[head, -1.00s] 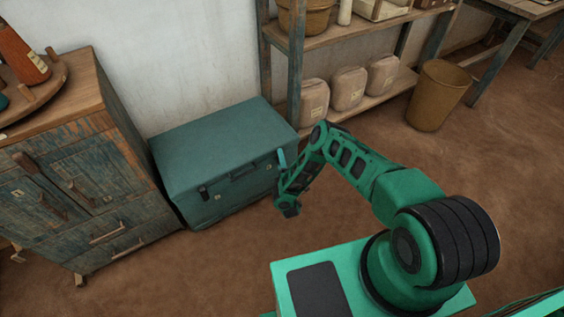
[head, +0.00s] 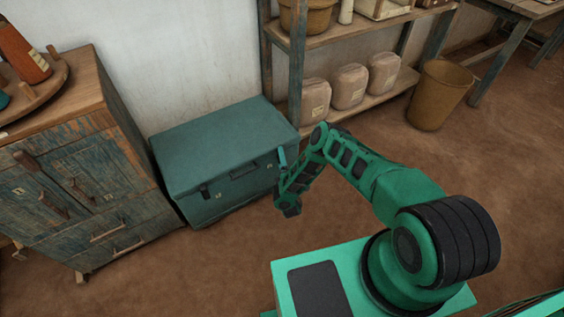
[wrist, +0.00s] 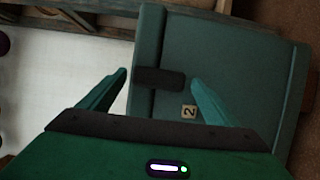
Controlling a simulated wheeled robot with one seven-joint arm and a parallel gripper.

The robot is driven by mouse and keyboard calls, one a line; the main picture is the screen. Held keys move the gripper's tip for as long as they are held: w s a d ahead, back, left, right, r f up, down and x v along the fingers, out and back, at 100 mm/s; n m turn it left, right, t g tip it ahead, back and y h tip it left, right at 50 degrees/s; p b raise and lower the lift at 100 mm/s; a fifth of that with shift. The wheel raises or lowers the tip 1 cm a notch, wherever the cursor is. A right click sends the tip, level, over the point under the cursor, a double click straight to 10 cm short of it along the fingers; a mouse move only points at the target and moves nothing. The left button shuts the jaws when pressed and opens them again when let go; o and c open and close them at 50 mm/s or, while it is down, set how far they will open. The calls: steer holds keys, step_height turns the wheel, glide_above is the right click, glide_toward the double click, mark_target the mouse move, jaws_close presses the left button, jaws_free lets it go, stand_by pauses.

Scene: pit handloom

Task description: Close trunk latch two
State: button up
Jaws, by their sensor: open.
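The teal trunk (head: 225,145) stands against the wall with its lid down. A dark latch (head: 204,190) is on the left of its front. In the wrist view a dark latch (wrist: 158,78) lies across the trunk's edge beside a small tag marked 2 (wrist: 189,111); whether it is fastened I cannot tell. My gripper (wrist: 158,76) is open, with one finger on either side of this latch and a gap to each. In the head view my arm hides this latch at the trunk's right front corner.
A worn blue wooden cabinet (head: 75,190) stands close to the trunk's left side. A shelf rack (head: 352,38) with several wrapped bundles is behind and to the right. A brown bin (head: 438,95) stands farther right. The brown floor in front of the trunk is clear.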

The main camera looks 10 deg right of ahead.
steer(key=s, duration=1)
steer(key=shift+s+a, duration=0.4)
steer(key=shift+f, duration=0.1)
